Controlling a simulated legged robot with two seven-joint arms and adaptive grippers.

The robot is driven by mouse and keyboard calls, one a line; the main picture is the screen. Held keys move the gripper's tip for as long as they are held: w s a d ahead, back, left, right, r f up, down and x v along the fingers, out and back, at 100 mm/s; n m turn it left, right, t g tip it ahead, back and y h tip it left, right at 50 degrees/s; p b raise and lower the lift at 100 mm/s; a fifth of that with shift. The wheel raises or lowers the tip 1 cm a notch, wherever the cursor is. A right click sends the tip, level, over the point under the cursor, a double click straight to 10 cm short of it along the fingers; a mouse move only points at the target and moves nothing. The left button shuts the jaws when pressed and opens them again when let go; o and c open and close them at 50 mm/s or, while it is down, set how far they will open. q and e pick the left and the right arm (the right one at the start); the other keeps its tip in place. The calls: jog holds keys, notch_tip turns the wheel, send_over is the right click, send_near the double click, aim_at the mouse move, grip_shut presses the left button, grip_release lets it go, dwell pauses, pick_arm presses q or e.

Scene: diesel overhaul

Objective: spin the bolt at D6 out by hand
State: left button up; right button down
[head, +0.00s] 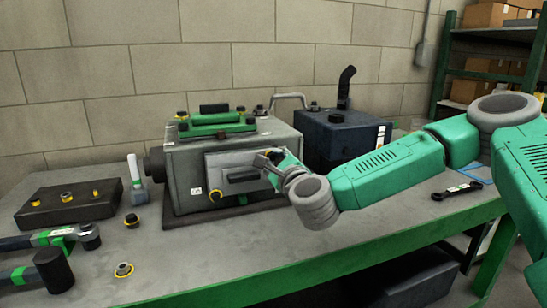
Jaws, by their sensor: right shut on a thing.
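A grey engine block (188,180) stands on the bench with a lighter cover plate (218,165) on its front face. My right gripper (270,158) reaches in from the right to the upper right corner of this cover plate. It is shut on the bolt at that corner; its fingers hide most of the bolt, and no D6 label can be read. A yellow-ringed bolt (215,195) sits at the plate's lower edge. My left gripper is out of view.
A dark box with an elbow pipe (346,135) stands behind my right arm. A black tray (70,205) with several bolts, a ratchet (88,236), a mallet (54,269) and loose bolts (124,270) lie at left. A spanner (457,191) lies at right. The bench's front middle is clear.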

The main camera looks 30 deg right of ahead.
jog(key=n+p, duration=0.1)
jog(key=n, duration=0.2)
jog(key=shift+n, duration=0.4)
jog(key=n+p, duration=0.1)
jog(key=n, duration=0.2)
jog(key=shift+n, duration=0.3)
jog(key=n+p, duration=0.2)
jog(key=n, duration=0.1)
jog(key=shift+n, duration=0.4)
jog(key=n+p, duration=0.1)
jog(key=n, duration=0.3)
jog(key=shift+s+f, duration=0.1)
jog(key=n+p, duration=0.2)
jog(key=n, duration=0.8)
jog(key=shift+a+p, duration=0.1)
jog(key=shift+p, duration=0.3)
jog(key=shift+f+n, duration=0.1)
jog(key=shift+n, duration=1.6)
